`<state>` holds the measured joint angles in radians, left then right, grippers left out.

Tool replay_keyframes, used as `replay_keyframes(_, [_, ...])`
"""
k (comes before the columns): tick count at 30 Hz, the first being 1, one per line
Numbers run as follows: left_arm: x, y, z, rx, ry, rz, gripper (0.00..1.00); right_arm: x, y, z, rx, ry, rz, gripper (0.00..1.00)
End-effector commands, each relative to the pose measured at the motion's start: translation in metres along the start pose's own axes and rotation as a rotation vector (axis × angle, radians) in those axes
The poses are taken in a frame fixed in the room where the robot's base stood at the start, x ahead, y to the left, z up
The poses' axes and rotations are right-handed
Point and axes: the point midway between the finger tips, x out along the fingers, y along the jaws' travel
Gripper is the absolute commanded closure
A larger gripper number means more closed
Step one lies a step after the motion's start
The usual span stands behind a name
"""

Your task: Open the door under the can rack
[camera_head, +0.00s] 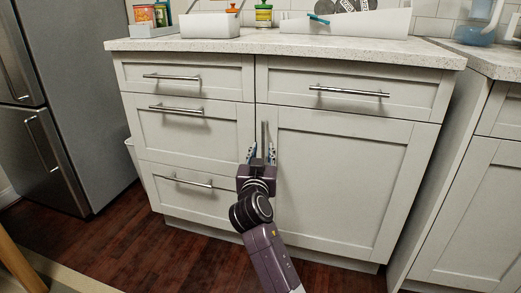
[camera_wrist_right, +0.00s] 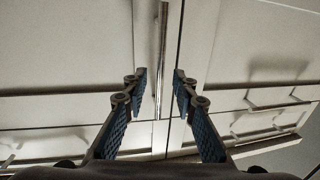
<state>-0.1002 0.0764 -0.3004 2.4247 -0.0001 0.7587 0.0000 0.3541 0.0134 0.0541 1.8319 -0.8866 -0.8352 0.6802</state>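The cabinet door (camera_head: 342,180) is a pale grey panel at the lower right of the cabinet, below a drawer, and it is shut. Its upright metal bar handle (camera_head: 264,137) is near its left edge. My right gripper (camera_head: 262,155) is at the lower part of this handle, with its fingers apart. In the right wrist view the handle (camera_wrist_right: 163,55) runs between the open fingertips (camera_wrist_right: 159,78), with space on both sides. Above the door, a white rack (camera_head: 350,24) holding dark round items stands on the counter. My left gripper is not in view.
Several drawers with horizontal handles (camera_head: 176,109) are beside and above the door. A fridge (camera_head: 85,90) stands at the left, another cabinet (camera_head: 480,200) at the right. Dark wooden floor (camera_head: 200,262) is clear in front. A tray of cans (camera_head: 150,31) is on the counter.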

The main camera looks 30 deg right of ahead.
Motion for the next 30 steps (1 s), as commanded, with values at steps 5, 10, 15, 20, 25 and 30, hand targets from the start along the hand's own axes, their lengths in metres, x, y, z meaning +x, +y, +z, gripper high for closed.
replay_keyframes(5, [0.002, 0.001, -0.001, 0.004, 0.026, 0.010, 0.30, 0.027, 0.000, 0.002, -0.001, 0.001, 0.001, 0.74])
replay_keyframes(10, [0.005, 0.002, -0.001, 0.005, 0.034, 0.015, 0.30, 0.038, 0.000, 0.001, 0.001, -0.001, 0.000, 0.74])
replay_keyframes(15, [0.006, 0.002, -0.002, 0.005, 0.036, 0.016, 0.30, 0.039, 0.000, 0.001, 0.000, -0.001, 0.000, 0.74])
replay_keyframes(20, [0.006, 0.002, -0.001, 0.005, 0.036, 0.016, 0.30, 0.038, 0.000, 0.001, 0.000, -0.001, 0.000, 0.82])
replay_keyframes(25, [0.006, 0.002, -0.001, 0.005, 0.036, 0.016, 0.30, 0.038, 0.000, 0.001, 0.000, -0.002, 0.000, 1.00])
replay_keyframes(30, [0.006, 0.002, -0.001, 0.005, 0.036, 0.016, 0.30, 0.038, 0.000, 0.001, -0.001, -0.002, 0.000, 1.00])
